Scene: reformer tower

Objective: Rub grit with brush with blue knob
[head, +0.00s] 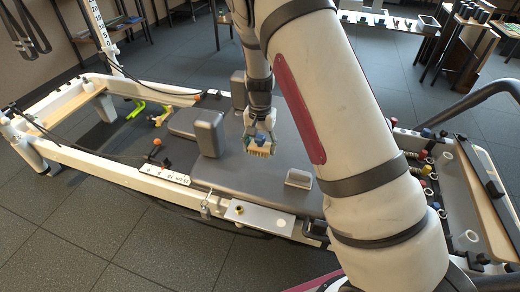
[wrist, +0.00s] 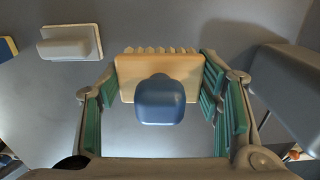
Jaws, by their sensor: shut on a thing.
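My gripper (head: 260,138) points down over the grey padded carriage (head: 262,184) of the reformer. It is shut on a brush with a blue knob (wrist: 160,102). The brush has a pale wooden block with light bristles along its far edge in the wrist view. The green finger pads stand on either side of the brush. In the head view the brush (head: 259,150) hangs below the fingers with its bristles downward, seemingly above the pad. I cannot make out any grit on the grey surface in either view.
A light grey block (head: 298,179) lies on the carriage, and also shows in the wrist view (wrist: 70,46). A grey upright pad (head: 205,133) stands left of my gripper. A pale tray (head: 258,217) is at the near rail. Several coloured knobs and rings are at the right.

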